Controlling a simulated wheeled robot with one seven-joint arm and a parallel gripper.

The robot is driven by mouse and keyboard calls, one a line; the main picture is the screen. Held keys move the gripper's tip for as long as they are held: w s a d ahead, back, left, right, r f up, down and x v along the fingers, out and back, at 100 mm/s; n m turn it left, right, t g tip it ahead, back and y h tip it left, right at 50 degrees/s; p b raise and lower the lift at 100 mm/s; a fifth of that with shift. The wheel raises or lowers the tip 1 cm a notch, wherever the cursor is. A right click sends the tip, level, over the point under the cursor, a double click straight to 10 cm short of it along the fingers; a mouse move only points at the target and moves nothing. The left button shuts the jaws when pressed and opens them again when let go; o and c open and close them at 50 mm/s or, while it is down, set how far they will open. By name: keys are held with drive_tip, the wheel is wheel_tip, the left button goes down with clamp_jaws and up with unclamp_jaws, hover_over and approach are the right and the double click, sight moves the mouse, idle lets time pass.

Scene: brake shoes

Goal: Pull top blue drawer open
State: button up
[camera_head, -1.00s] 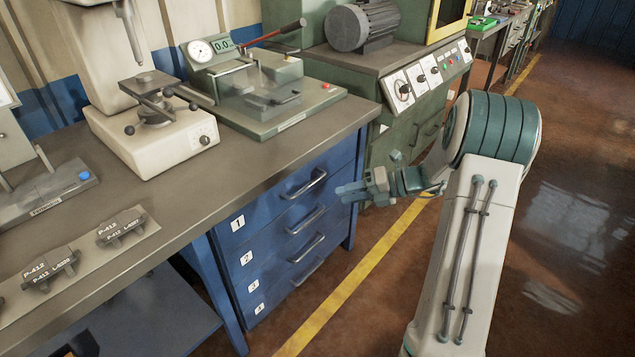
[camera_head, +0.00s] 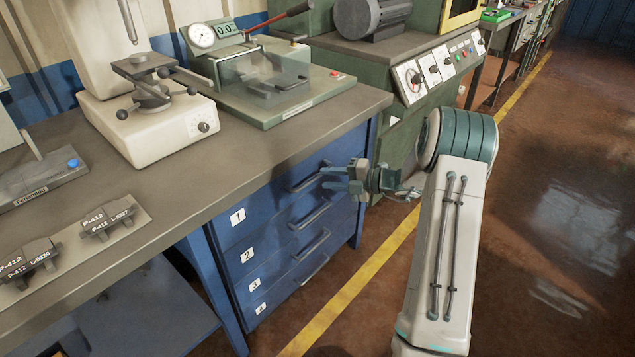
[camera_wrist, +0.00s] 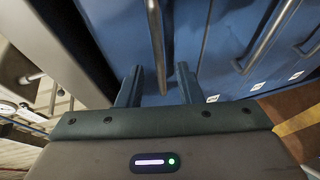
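The blue drawer cabinet (camera_head: 222,243) sits under the workbench, with several drawers. The top drawer (camera_head: 265,205) carries label 1 and looks closed. Its bar handle (camera_head: 306,181) is partly hidden by my gripper (camera_head: 337,180), which is at the drawer front near the handle's right end. In the wrist view, my gripper (camera_wrist: 158,80) is open, with one finger on each side of the top drawer's handle (camera_wrist: 156,42) in the picture. I cannot tell whether the fingers touch it or how deep they reach around it.
The workbench top (camera_head: 205,185) overhangs the drawers just above my gripper. A green machine cabinet (camera_head: 400,140) stands behind and to the right. A lower blue shelf (camera_head: 150,310) is at left. The floor before the drawers, with a yellow line (camera_head: 365,275), is clear.

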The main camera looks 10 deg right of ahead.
drive_tip(key=shift+x, duration=1.6)
drive_tip(key=shift+c, duration=0.2)
